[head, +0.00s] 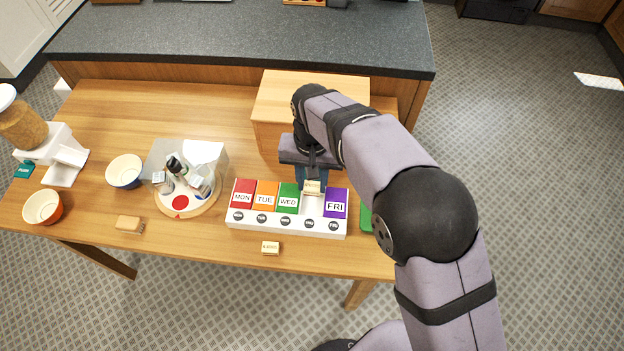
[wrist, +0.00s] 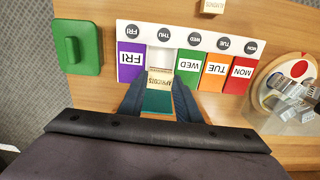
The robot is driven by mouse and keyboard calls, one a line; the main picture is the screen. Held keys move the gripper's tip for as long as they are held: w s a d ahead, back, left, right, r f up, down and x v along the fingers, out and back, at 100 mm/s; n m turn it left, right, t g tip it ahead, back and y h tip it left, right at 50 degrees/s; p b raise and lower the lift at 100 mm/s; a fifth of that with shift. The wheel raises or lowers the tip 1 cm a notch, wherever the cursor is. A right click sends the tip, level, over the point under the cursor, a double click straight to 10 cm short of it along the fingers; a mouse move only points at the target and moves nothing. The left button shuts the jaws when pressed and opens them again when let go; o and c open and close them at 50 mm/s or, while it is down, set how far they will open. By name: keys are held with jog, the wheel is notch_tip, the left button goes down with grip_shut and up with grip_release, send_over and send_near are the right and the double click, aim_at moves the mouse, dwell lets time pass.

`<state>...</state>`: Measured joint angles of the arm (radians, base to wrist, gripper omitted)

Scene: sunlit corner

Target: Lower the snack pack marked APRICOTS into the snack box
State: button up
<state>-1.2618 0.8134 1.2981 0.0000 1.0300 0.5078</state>
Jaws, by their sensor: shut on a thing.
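The snack box (head: 285,226) is a white tray with day-marked compartments on the wooden table. The MON, TUE, WED and FRI lids are closed; the THU compartment (wrist: 161,60) is uncovered, with a teal flap (wrist: 157,103) behind it. My gripper (wrist: 160,88) is shut on a small cream pack (wrist: 160,77), which also shows in the head view (head: 312,187). Its upside-down lettering in the wrist view seems to read APRICOTS. The pack is at the back part of the THU compartment; its height above the floor is unclear.
Another cream pack (head: 270,248) lies in front of the box. A green handled piece (wrist: 81,47) lies beside the FRI end. A round stand with bottles (head: 187,203) is on the left. A wooden box (head: 275,97) stands behind. Two bowls (head: 125,171) (head: 43,207) are farther left.

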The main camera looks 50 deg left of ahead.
aim_at(312, 186)
jog(key=shift+f, duration=0.15)
jog(key=shift+f+b, duration=0.85)
jog(key=shift+f, duration=0.95)
jog(key=shift+f+b, duration=0.7)
jog(key=shift+f, duration=0.6)
dwell(0.6)
